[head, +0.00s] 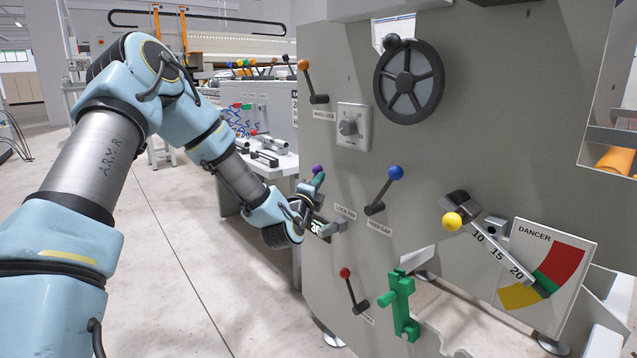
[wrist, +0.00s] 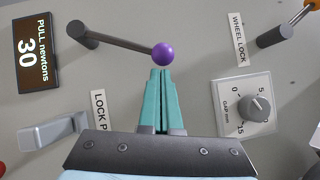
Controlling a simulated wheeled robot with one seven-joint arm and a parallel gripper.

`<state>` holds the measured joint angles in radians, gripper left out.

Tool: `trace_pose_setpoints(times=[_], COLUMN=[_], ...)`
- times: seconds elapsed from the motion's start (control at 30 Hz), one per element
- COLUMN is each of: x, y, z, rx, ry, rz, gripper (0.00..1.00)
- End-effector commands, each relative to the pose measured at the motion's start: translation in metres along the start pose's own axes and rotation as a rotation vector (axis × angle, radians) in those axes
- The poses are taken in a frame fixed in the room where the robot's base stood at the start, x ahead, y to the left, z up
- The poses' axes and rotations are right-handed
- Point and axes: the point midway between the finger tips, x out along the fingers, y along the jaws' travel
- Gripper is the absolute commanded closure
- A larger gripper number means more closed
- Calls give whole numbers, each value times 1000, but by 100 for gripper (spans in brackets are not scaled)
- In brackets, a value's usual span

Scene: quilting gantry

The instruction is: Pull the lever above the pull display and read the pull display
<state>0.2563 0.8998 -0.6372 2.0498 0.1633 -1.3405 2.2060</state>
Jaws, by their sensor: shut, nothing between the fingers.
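The purple-knobbed lever (wrist: 120,45) shows in the wrist view, its arm running from a dark pivot at upper left to the purple knob (wrist: 163,54). In the head view the knob (head: 317,170) stands above the pull display (head: 319,229), which my arm partly covers. The pull display (wrist: 36,52) is turned sideways in the wrist view and reads "PULL newtons 30". My gripper (wrist: 161,72) has its teal fingers shut and empty, tips just at the knob's edge; I cannot tell whether they touch it. It also shows in the head view (head: 319,180).
A grey latch handle (wrist: 48,132) and the gap dial (wrist: 257,104) flank my fingers. On the same panel are an orange-knobbed lever (head: 310,80), a blue-knobbed lever (head: 384,190), a red-knobbed lever (head: 352,291), a handwheel (head: 408,82) and a green clamp (head: 401,305).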

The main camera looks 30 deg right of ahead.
Motion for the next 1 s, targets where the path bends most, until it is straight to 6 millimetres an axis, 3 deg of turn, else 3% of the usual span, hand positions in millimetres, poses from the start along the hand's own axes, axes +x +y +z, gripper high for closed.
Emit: trace_pose_setpoints(times=[1.0], x=[10], y=[-10], z=[12], rx=[-89], ry=[2], rz=[59], gripper=[100])
